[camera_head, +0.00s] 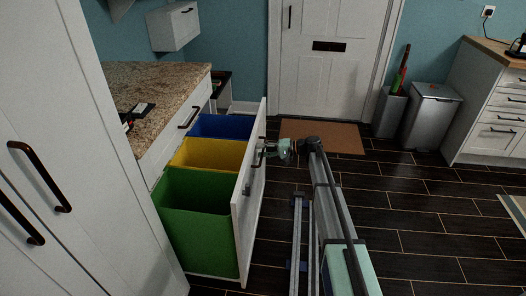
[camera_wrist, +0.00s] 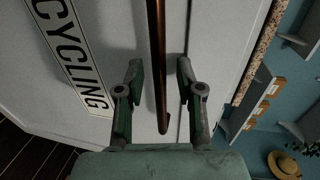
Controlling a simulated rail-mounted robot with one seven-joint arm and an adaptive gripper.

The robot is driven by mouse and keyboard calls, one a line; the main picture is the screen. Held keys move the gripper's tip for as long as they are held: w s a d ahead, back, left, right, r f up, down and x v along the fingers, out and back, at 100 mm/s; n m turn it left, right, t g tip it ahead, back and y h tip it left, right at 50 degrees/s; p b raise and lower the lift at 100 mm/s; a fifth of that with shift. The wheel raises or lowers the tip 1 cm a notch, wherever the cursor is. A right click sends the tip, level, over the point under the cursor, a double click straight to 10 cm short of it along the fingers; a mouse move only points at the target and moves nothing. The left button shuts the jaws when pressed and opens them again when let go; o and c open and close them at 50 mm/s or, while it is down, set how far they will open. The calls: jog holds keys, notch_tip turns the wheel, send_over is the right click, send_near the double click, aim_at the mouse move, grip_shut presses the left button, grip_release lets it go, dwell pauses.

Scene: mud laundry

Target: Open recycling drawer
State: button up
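The recycling drawer (camera_head: 246,200) is pulled well out from the cabinet under the granite counter. Green (camera_head: 200,225), yellow (camera_head: 208,155) and blue (camera_head: 222,127) bins stand inside it. My gripper (camera_head: 268,151) is at the outer side of the drawer front, near its handle. In the wrist view, the dark brown bar handle (camera_wrist: 157,60) runs between the two fingers of my gripper (camera_wrist: 159,70). The fingers are apart, with a visible gap on each side of the bar. The white label (camera_wrist: 72,50) reading "CYCLING" lies left of the handle; its start is cut off.
A tall white cabinet (camera_head: 60,120) stands at the near left. A white door (camera_head: 330,70) with a brown mat (camera_head: 345,138) is behind. A trash can (camera_head: 432,115) and drawer unit (camera_head: 490,125) stand at the right. The dark tiled floor (camera_head: 430,225) on the right is clear.

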jog(key=shift+d, duration=0.1)
jog(key=v, duration=1.1)
jog(key=shift+d, duration=0.4)
jog(key=shift+s+r, duration=0.1)
